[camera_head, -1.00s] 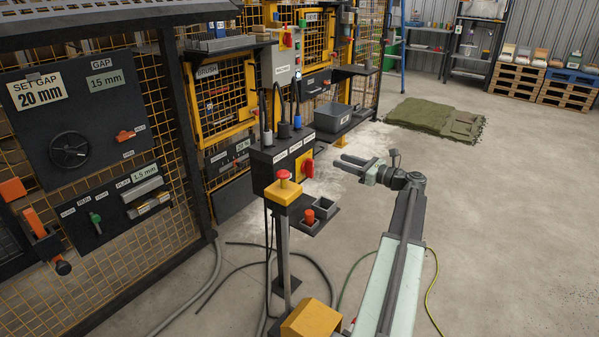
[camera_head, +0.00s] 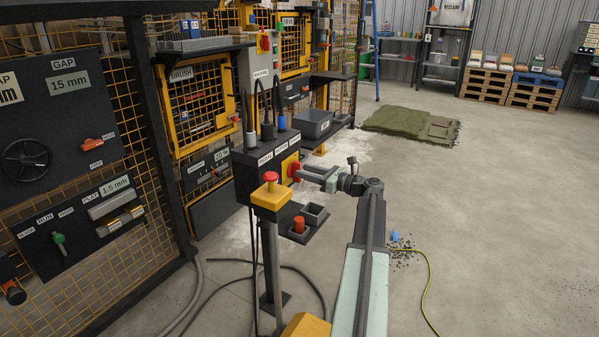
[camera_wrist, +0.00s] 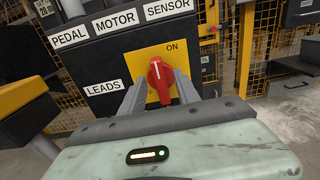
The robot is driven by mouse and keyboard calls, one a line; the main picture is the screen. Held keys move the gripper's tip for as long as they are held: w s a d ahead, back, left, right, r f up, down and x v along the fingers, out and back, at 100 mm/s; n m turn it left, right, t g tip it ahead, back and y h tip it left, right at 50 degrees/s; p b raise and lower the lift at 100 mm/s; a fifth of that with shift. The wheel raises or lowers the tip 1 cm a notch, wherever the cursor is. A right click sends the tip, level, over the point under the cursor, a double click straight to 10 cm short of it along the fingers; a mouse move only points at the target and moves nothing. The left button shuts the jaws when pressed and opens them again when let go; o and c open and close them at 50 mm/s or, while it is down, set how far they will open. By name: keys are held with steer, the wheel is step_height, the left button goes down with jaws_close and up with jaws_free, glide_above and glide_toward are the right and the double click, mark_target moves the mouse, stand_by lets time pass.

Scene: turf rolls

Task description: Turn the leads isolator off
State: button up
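The leads isolator is a red rotary knob (camera_wrist: 159,80) on a yellow plate (camera_wrist: 140,60) with "ON" printed at its upper right. A white "LEADS" label (camera_wrist: 103,86) sits to its left on the dark box. The knob's white mark points roughly upward, leaning slightly left. It also shows in the head view (camera_head: 293,170). My gripper (camera_wrist: 155,92) is in front of the plate, its two fingers apart on either side of the knob. Whether the fingers touch the knob cannot be told. In the head view my gripper (camera_head: 308,173) reaches the box from the right.
The dark box (camera_head: 262,163) carries several plugged leads on top. A red button on a yellow housing (camera_head: 270,196) stands in front, with small trays (camera_head: 304,226) beside it. Open floor lies right, with a yellow cable (camera_head: 428,285) and scattered debris.

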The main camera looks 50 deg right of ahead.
steer(key=shift+x, duration=1.15)
steer(key=shift+a, duration=0.1)
jaws_close()
steer(key=shift+n, duration=0.3)
steer(key=n, duration=0.8)
steer(key=a+n, duration=0.1)
steer(key=n, duration=0.3)
steer(key=shift+s+f+n+b, duration=0.2)
steer(key=shift+f+n+b, duration=0.2)
steer(key=n, duration=0.4)
steer(key=shift+f, duration=0.25)
steer(key=shift+n, duration=0.4)
